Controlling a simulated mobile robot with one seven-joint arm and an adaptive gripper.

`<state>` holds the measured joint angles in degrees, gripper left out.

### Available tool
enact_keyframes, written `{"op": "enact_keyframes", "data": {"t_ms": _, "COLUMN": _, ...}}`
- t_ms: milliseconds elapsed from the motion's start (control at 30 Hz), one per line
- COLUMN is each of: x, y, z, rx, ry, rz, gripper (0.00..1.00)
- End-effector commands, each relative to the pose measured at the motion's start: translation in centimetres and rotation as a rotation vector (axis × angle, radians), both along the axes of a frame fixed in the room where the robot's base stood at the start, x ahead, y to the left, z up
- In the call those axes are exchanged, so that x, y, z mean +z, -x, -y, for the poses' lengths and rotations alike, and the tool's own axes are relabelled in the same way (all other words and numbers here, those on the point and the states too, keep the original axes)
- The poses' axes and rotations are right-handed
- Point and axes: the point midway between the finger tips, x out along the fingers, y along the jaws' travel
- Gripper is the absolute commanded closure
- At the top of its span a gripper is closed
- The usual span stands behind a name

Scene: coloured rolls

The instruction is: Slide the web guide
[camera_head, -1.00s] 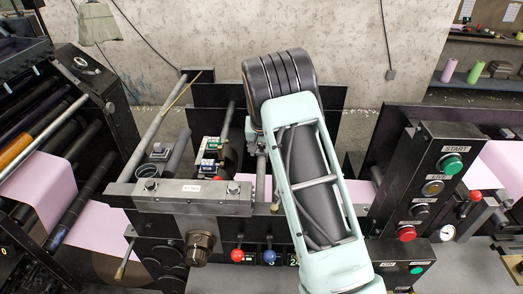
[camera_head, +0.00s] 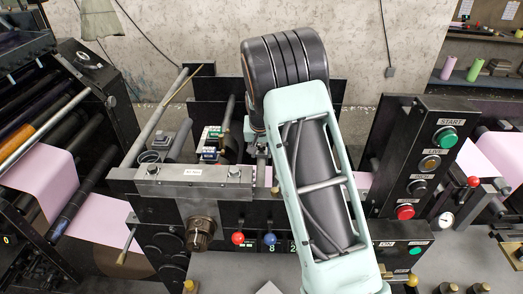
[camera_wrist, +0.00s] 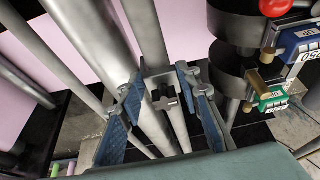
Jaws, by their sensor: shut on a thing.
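In the wrist view, my gripper (camera_wrist: 160,92) has its two blue-padded fingers closed about a small grey metal piece (camera_wrist: 164,103), which seems to be the web guide. The piece sits among long grey bars, and a pale pink web (camera_wrist: 57,45) runs behind them. The fingers partly cover the piece, so its full shape cannot be told. In the head view my arm hangs over the middle of the machine and hides most of the gripper and the guide. The pink web (camera_head: 110,222) shows at the left.
Rollers with green (camera_wrist: 272,101) and blue (camera_wrist: 298,42) counters stand right of the fingers in the wrist view. A silver crossbar (camera_head: 180,180) lies left of my arm. The control panel (camera_head: 425,165) with a red button (camera_head: 404,212) stands close at the right.

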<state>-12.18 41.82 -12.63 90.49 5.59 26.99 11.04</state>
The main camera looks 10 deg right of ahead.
Motion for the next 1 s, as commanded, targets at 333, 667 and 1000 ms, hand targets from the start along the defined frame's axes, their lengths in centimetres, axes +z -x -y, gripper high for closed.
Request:
{"op": "enact_keyframes", "data": {"t_ms": 333, "x": 0.2, "y": 0.2, "z": 0.0, "rx": 0.0, "ry": 0.001, "rz": 0.008, "gripper": 1.0}}
{"op": "enact_keyframes", "data": {"t_ms": 667, "x": 0.2, "y": 0.3, "z": 0.0, "rx": 0.0, "ry": 0.0, "rz": 0.007, "gripper": 0.51}}
{"op": "enact_keyframes", "data": {"t_ms": 1000, "x": 1.2, "y": 0.6, "z": -0.2, "rx": 0.001, "ry": 0.0, "rz": 0.008, "gripper": 0.51}}
